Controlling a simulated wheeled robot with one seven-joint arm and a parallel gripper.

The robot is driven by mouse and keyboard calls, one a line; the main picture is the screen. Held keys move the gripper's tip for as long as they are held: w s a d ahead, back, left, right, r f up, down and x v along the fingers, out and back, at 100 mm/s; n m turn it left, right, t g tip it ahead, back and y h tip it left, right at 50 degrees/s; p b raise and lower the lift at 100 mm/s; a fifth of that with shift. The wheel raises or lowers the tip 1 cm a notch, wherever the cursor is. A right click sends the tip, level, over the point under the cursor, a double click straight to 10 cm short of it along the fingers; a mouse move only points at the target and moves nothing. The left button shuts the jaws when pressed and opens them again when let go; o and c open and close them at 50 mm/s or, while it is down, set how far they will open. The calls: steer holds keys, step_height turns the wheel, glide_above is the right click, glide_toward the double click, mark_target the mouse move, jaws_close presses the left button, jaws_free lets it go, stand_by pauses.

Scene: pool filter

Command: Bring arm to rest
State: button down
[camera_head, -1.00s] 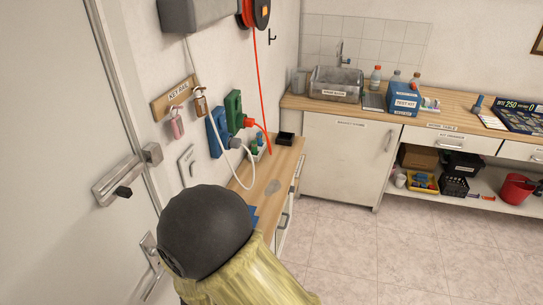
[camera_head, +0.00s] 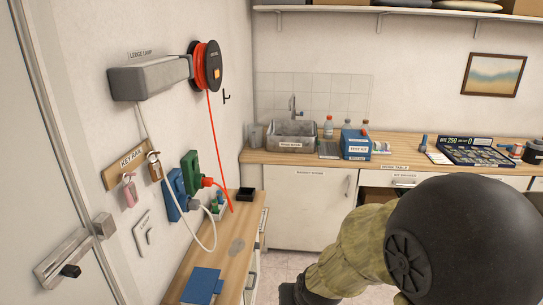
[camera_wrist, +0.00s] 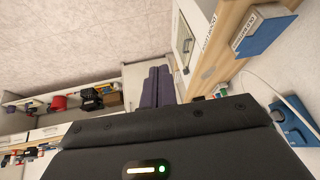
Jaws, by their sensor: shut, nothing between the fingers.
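My gripper (camera_wrist: 158,87) shows in the wrist view as two dark purple-grey fingers side by side. They are shut with nothing between them and point over the floor near a white cabinet front. In the head view my arm, with a round black joint and a khaki sleeve, fills the lower right. It hides part of the long counter's front and shelf. The fingers cannot be made out in the head view.
Ahead are the sink (camera_head: 293,136) and a blue test kit box (camera_head: 355,145). A red reel (camera_head: 206,67) hangs above. Pale floor (camera_wrist: 85,40) is open beside the fingers.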

steer(key=s+d+r+g+h, duration=0.1)
steer(key=s+d+g, duration=0.1)
steer(key=s+d, duration=0.6)
steer(key=shift+s+d+g, duration=0.15)
steer(key=shift+d+g, duration=0.2)
steer(key=shift+g, duration=0.05)
